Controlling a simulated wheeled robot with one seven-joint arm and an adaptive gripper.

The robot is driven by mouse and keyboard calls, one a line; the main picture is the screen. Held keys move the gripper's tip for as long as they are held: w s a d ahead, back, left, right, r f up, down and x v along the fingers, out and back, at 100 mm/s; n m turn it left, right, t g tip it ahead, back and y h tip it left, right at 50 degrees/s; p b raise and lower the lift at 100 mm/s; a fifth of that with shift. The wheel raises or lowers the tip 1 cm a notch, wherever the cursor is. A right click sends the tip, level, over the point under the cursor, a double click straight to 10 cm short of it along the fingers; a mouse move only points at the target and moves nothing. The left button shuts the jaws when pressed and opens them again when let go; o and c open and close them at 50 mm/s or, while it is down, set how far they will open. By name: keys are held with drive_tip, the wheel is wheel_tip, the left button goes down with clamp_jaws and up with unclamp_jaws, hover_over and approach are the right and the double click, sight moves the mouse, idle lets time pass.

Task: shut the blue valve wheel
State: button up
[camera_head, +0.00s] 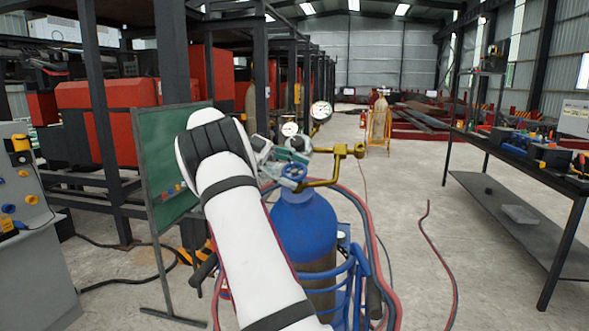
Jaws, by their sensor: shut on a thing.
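The blue valve wheel (294,172) is on top of a blue gas cylinder (306,225), just right of my arm. My gripper (281,167) reaches in from the left at the wheel and is shut on it. The fingertips are small and partly hidden by my white arm and the fittings. A brass regulator fitting (335,170) with pressure gauges (321,111) stands beside and behind the wheel.
Red and blue hoses (372,250) hang right of the cylinder, which stands in a blue cart frame (352,275). A green board (168,165) is to the left. A metal workbench (520,165) holds tools at right. The concrete floor between is mostly clear.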

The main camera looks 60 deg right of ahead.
drive_tip(key=shift+f+m+y+p, duration=0.2)
drive_tip(key=shift+m+y+p, duration=0.45)
drive_tip(key=shift+y, duration=0.15)
drive_tip(key=o, duration=1.2)
drive_tip(key=shift+c, duration=0.2)
drive_tip(key=shift+r, duration=0.1)
drive_tip(key=shift+n+h+b, duration=0.65)
drive_tip(key=shift+h+b, duration=0.15)
drive_tip(key=shift+b, duration=0.1)
